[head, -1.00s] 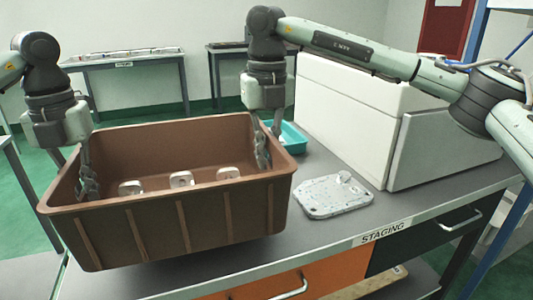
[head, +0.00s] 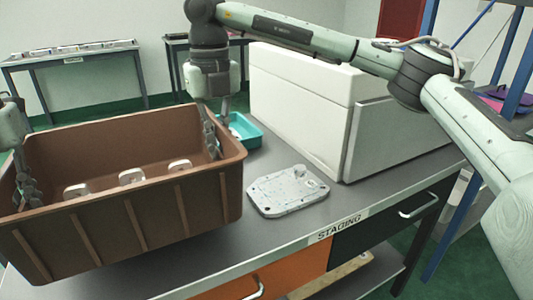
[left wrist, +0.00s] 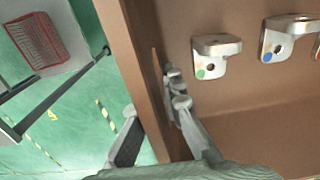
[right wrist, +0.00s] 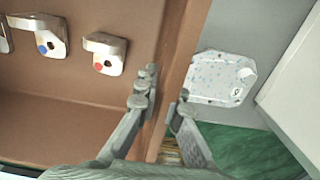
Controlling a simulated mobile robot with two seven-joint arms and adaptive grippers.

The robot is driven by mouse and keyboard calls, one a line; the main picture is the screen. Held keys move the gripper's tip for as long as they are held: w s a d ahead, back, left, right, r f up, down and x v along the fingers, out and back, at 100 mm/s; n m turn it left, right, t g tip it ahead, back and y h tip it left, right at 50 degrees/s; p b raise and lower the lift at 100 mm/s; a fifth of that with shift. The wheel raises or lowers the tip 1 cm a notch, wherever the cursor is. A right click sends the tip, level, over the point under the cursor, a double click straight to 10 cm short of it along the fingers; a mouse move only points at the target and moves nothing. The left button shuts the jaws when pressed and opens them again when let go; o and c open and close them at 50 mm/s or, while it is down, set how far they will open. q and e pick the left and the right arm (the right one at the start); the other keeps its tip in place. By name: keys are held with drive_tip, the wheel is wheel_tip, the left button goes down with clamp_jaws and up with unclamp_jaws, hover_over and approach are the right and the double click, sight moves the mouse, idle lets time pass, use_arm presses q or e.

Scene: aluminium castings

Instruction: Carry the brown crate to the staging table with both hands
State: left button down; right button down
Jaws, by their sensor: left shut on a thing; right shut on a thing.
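The brown crate (head: 120,215) is at the left of the head view, over the front left part of the staging table (head: 260,240). Several metal castings (head: 132,177) lie inside it. My right gripper (head: 212,140) is shut on the crate's right wall, one finger inside and one outside, as the right wrist view (right wrist: 160,105) shows. My left gripper (left wrist: 155,120) is shut on the crate's left wall; in the head view it is partly cut off at the left edge. Whether the crate's underside touches the tabletop is hidden.
A speckled grey plate (head: 288,190) lies on the table right of the crate. A teal bin (head: 243,131) stands behind it, beside a large white box (head: 310,105). A side table (head: 75,58) stands at the back left. A red basket (left wrist: 37,45) shows in the left wrist view.

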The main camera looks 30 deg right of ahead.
sight(7, 169)
drive_tip(key=shift+d, duration=0.1)
